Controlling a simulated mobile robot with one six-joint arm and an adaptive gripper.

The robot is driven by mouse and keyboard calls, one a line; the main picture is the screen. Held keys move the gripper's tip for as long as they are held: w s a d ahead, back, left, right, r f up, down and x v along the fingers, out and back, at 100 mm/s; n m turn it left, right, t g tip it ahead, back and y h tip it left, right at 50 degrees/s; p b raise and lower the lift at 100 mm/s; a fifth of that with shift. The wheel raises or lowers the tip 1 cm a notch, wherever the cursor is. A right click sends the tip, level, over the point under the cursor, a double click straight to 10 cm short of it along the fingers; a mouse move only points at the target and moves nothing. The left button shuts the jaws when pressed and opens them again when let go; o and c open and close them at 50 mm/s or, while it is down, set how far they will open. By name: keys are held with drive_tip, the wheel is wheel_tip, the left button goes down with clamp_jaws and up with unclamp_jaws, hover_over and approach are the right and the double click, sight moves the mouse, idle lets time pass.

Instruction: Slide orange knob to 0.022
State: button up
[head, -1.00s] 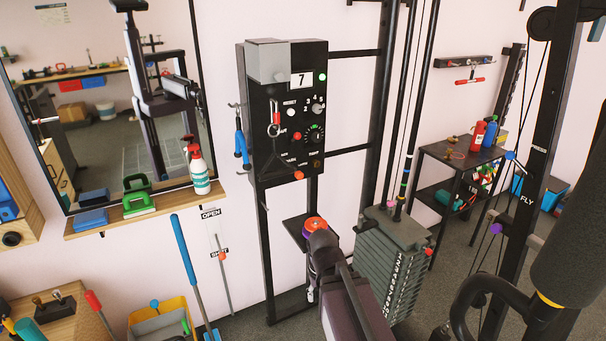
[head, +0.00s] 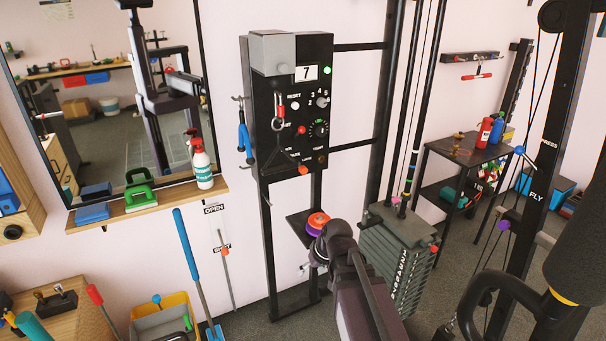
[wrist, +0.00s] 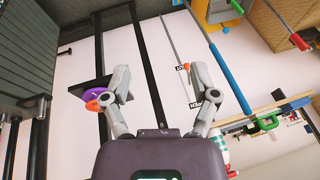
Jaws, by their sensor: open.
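An orange knob (head: 224,250) sits on a thin upright rod on the wall, by the lower of two labels; the upper one reads OPEN. It also shows in the wrist view (wrist: 186,66), small, beyond my fingers. A second orange-red knob (head: 303,170) sticks out at the bottom of the black control panel (head: 290,110); I cannot tell which knob is meant. My gripper (wrist: 160,80) is open and empty in the wrist view. In the head view my gripper (head: 318,254) is mostly hidden by my wrist, below the panel and right of the rod.
Purple and orange discs (head: 318,222) lie on a small black shelf (head: 298,228) close to my gripper. A blue-handled pole (head: 187,245) leans left of the rod. A weight stack (head: 398,255) stands right of my arm. A wooden ledge (head: 110,222) holds a spray bottle (head: 202,165).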

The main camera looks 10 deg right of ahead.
drive_tip(key=w+a+r+n+t+y+b, duration=0.2)
drive_tip(key=w+t+y, duration=0.15)
drive_tip(key=w, duration=0.55)
drive_tip(key=m+t+h+b, duration=0.1)
drive_tip(key=m+t+b, duration=0.25)
drive_tip(key=t, duration=0.75)
approach(305, 171)
drive_tip(key=s, duration=0.3)
drive_tip(key=shift+w+d+r+n+b, duration=0.15)
drive_tip(key=shift+d+n+b, duration=0.1)
drive_tip(key=shift+n+b, duration=0.15)
drive_tip(key=shift+w, duration=0.15)
drive_tip(key=x, duration=1.3)
drive_tip(key=shift+w, duration=0.25)
